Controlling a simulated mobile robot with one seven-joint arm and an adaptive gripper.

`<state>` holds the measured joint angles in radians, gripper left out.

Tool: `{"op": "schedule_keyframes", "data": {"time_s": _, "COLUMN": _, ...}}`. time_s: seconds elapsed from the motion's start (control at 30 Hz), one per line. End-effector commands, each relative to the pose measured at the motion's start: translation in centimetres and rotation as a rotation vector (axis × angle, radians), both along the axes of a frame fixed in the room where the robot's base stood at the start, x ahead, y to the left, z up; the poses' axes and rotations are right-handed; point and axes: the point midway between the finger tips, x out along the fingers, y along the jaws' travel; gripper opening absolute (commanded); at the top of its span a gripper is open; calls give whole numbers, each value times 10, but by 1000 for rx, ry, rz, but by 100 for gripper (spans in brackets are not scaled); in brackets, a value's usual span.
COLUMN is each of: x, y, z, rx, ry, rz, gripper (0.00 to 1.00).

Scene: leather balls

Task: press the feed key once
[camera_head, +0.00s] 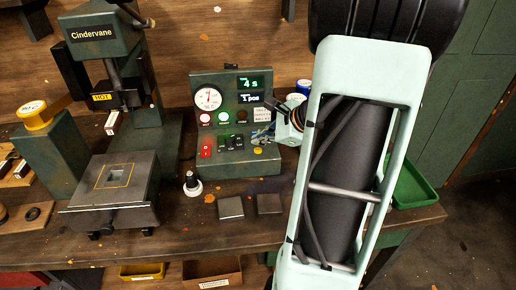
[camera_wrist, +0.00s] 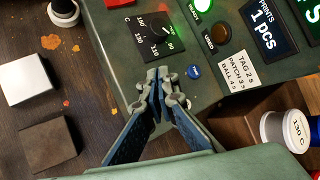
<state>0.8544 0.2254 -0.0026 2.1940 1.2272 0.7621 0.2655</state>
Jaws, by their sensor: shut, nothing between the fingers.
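The green control box (camera_head: 236,87) stands on the bench and carries a gauge, lamps, switches and a display reading 4 s and 1 pcs. No feed label is readable, so I cannot tell which control is the feed key. A yellow button (camera_head: 258,151) shows low on the box front, just below my gripper. A small blue round piece (camera_wrist: 194,72) shows on the panel close to the fingertips. My gripper (camera_head: 263,136) is shut and empty at the right part of the box. In the wrist view its fingertips (camera_wrist: 164,88) cover part of the panel; contact cannot be told.
A Cindervane press (camera_head: 112,100) marked HOT stands at left. A green tray (camera_head: 412,186) is at right. My arm hides the bench's right part.

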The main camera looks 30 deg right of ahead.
Motion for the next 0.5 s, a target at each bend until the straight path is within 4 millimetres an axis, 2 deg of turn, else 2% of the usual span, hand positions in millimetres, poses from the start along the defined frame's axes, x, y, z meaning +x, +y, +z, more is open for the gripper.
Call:
{"op": "schedule_keyframes", "data": {"time_s": 0.03, "x": 0, "y": 0, "z": 9, "rx": -2, "ry": -1, "rz": 1, "gripper": 0}}
{"op": "schedule_keyframes", "data": {"time_s": 0.3, "x": 0, "y": 0, "z": 37, "rx": -1, "ry": -1, "rz": 0, "gripper": 0}}
{"op": "schedule_keyframes", "data": {"time_s": 0.5, "x": 0, "y": 0, "z": 45, "rx": -2, "ry": 0, "rz": 0, "gripper": 0}}
